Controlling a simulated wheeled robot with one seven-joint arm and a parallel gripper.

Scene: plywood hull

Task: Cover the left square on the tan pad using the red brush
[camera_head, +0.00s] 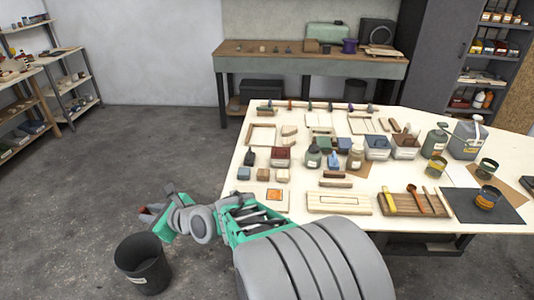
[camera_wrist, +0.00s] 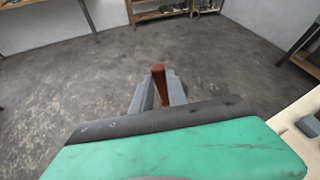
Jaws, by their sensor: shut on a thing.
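My gripper (camera_wrist: 158,92) is shut on a red-brown handle, which I take to be the red brush (camera_wrist: 158,75); its bristle end is not clear. In the head view my gripper (camera_head: 152,212) is out over the floor, left of the table, with a small bit of red (camera_head: 143,210) at its tip. My gripper is apart from both.
A black bin (camera_head: 143,264) stands on the floor below my gripper. A wooden tray (camera_head: 400,211) holds several tools, right of the pad. Blocks and bottles crowd the table behind. Floor at left is mostly clear.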

